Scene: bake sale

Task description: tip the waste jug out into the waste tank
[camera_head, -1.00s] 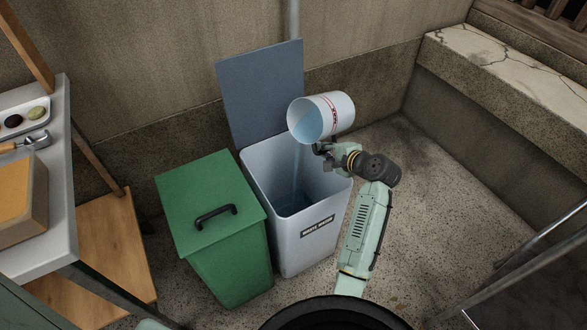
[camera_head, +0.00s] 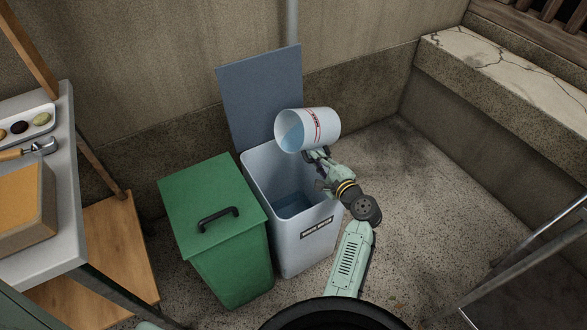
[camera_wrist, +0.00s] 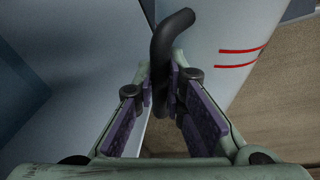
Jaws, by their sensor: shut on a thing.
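The waste jug (camera_head: 318,127) is a white cylinder with red markings. It is tipped on its side above the waste tank, its mouth facing left, with blue liquid inside near the mouth. My gripper (camera_head: 318,156) is shut on the jug's dark handle (camera_wrist: 168,55), which shows between the pads in the wrist view. The waste tank (camera_head: 300,255) is a pale grey-blue bin with a dark label on its front; its blue-grey lid (camera_head: 262,95) stands open against the wall. Dark blue liquid (camera_head: 292,203) shows inside the tank. No falling stream is visible now.
A green bin (camera_head: 215,210) with a closed lid and black handle stands left of the tank. A table (camera_head: 65,230) with a tray and scoop is at far left. A stone ledge (camera_head: 500,70) runs along the right. The floor right of the tank is clear.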

